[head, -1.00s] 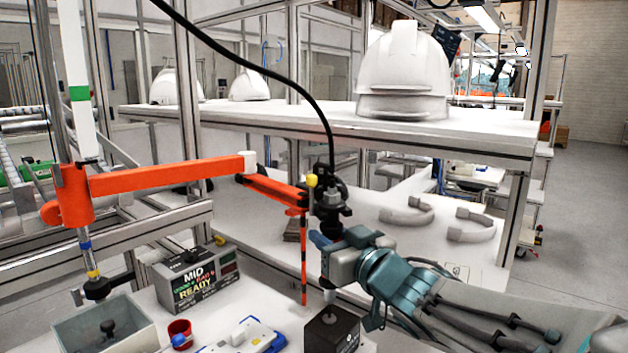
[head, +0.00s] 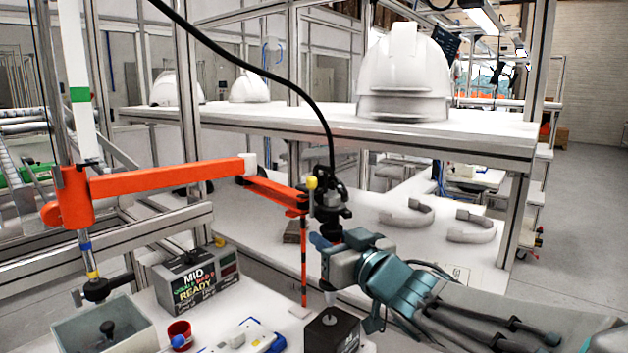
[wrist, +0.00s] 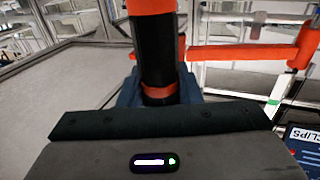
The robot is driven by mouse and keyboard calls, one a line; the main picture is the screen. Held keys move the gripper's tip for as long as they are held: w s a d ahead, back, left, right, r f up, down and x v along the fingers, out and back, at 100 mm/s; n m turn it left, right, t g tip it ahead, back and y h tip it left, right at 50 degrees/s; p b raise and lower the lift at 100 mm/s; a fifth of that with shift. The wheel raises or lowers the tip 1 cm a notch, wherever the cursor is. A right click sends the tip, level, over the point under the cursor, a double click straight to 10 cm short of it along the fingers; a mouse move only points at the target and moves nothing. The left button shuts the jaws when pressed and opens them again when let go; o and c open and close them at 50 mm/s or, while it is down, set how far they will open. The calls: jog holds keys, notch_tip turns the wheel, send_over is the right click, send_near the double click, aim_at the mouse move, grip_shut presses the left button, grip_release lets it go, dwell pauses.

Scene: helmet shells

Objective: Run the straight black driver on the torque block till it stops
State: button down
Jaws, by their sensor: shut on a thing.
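The straight black driver (head: 331,204) hangs upright from a black cable at the end of an orange arm. My gripper (head: 325,246) is shut around its body. In the wrist view the driver (wrist: 155,50) is a black cylinder with orange bands, between the blue fingers. Below my gripper, a pale lower end of the driver (head: 330,297) points down at the top of the dark torque block (head: 333,332), labelled MID. I cannot tell whether the tip touches the block. My gripper hides part of the driver.
A grey display box (head: 197,280) reading MID and READY stands left of the block. A grey bin (head: 105,330), a red cup (head: 180,333) and a blue-white fixture (head: 250,338) are nearby. The orange arm (head: 165,178) spans the left. White helmets (head: 405,80) sit on a shelf behind.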

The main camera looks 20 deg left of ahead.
aim_at(340, 213)
jog(key=shift+f, duration=0.2)
notch_tip(340, 213, up, 6)
jog(key=p, duration=0.6)
jog(key=shift+r, duration=0.15)
